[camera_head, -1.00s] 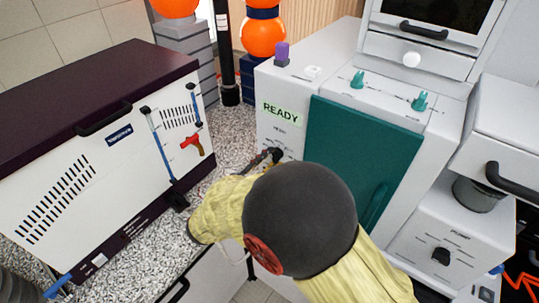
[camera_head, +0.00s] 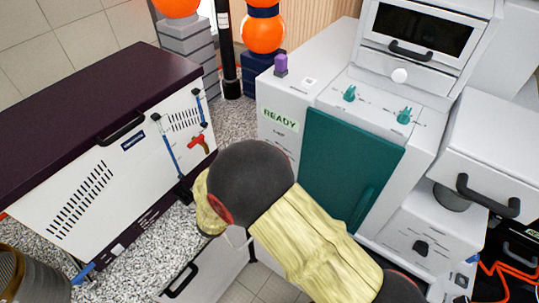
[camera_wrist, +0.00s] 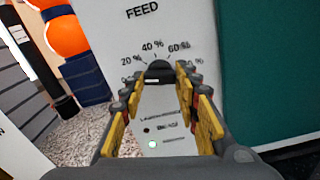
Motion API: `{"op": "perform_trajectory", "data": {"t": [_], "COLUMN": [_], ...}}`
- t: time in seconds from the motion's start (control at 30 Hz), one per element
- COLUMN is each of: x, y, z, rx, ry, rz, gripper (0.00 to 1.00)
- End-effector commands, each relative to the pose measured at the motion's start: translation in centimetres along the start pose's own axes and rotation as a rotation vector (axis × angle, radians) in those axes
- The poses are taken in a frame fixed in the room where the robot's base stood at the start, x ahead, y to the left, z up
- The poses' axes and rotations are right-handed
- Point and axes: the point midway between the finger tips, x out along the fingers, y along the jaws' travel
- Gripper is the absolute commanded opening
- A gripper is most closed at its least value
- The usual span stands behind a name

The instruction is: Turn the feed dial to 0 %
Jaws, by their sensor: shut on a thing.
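The feed dial (camera_wrist: 158,72) is a dark knob on the white front panel, below the word FEED, in the wrist view. Marks for 20 %, 40 % and 60 % ring its top. The 0 mark at lower left and the right-hand marks are partly covered by my fingers. My gripper (camera_wrist: 157,82) has one finger on each side of the dial and is shut on it. I cannot tell exactly where the dial points. In the head view my arm hides the dial and gripper. The white machine (camera_head: 284,91) shows a green READY display (camera_head: 281,119).
A teal door (camera_head: 350,165) with a handle is right of the panel. A white cabinet with a dark lid (camera_head: 95,95) stands left. A purple knob (camera_head: 280,64) and two teal knobs are on top. A small green light (camera_wrist: 152,144) shows below the dial.

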Motion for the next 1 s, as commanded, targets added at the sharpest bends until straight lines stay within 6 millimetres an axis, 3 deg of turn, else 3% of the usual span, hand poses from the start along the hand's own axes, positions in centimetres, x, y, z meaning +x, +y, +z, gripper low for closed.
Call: {"op": "perform_trajectory", "data": {"t": [0.4,0.97,1.0], "x": [-0.03,-0.03,-0.03], "y": [-0.05,-0.09,-0.10], "z": [-0.08,-0.22,-0.22], "rx": [-0.208,-0.241,-0.241], "ry": [0.002,0.003,0.003], "rz": [0.001,0.001,0.001], "gripper": [0.06,0.06,0.32]}}
